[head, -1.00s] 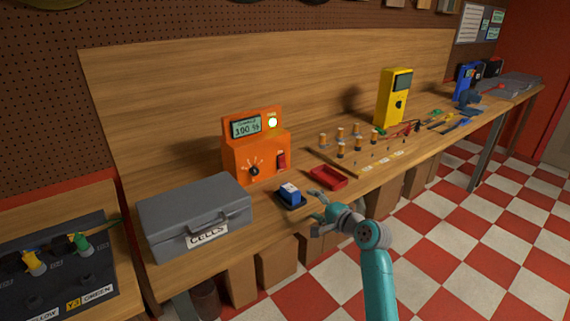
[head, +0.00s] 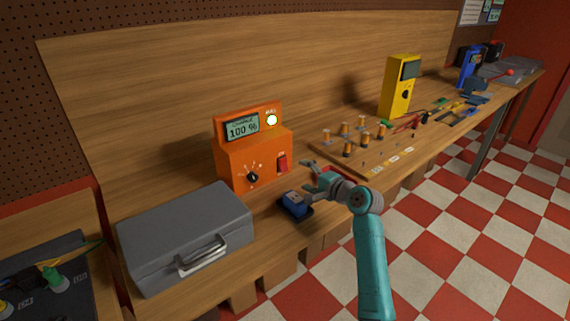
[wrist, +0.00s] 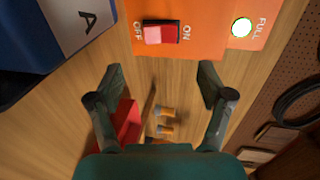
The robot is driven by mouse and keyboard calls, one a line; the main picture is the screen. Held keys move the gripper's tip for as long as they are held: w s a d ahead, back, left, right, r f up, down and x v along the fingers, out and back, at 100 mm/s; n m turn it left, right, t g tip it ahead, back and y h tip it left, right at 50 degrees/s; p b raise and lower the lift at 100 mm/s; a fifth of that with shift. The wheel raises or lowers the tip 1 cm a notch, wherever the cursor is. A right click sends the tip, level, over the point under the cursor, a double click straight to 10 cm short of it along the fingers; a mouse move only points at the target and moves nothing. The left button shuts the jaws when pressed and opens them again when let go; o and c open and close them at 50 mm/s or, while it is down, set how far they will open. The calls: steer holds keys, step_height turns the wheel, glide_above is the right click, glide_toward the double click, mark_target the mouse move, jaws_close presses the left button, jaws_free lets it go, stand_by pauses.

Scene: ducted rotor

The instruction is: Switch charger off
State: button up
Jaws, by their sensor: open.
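The orange charger (head: 254,150) stands on the bench. Its display reads 100 % and its round FULL lamp (head: 272,120) is lit. Its red rocker switch (head: 282,162) is on the front at the right. In the wrist view the switch (wrist: 161,32) lies between the labels OFF and ON; I cannot tell for sure which side is pressed. My gripper (head: 308,178) is open and empty, in front of the charger and to the right of the switch. In the wrist view its fingers (wrist: 160,85) are spread apart, with the switch beyond them, not touching.
A blue block (head: 295,202) in a dark holder sits in front of the charger. A grey case (head: 185,240) stands to the left. A red tray (wrist: 127,124) lies near my fingers. Several cylindrical cells (head: 347,148) stand on a board to the right, before a yellow meter (head: 400,87).

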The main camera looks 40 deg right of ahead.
mark_target(284, 165)
steer(key=x, duration=1)
